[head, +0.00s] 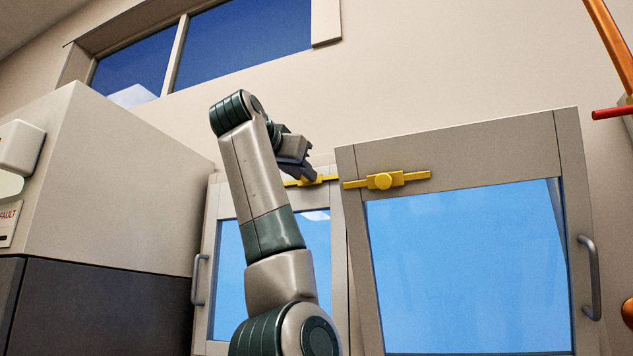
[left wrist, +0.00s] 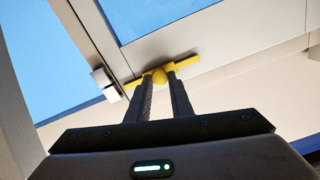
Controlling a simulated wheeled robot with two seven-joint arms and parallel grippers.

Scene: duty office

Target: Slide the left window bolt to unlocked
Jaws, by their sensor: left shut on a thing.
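The left window (head: 268,262) has a yellow bolt (head: 330,180) at the top of its pale frame. My left gripper (head: 307,177) is at this bolt and covers part of it in the head view. In the left wrist view the yellow bolt (left wrist: 187,66) lies along the frame, and its round knob sits between the fingertips of my left gripper (left wrist: 160,78). The gripper is shut on the knob. The bolt's exact position along its travel is hard to tell. My right gripper is not in view.
The right window (head: 470,265) stands close beside, with its own yellow bolt (head: 387,180) and a grey handle (head: 590,277). The left window has a grey handle (head: 199,279). A large cabinet (head: 110,185) stands at the left. Orange and red pipes (head: 612,45) are at the upper right.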

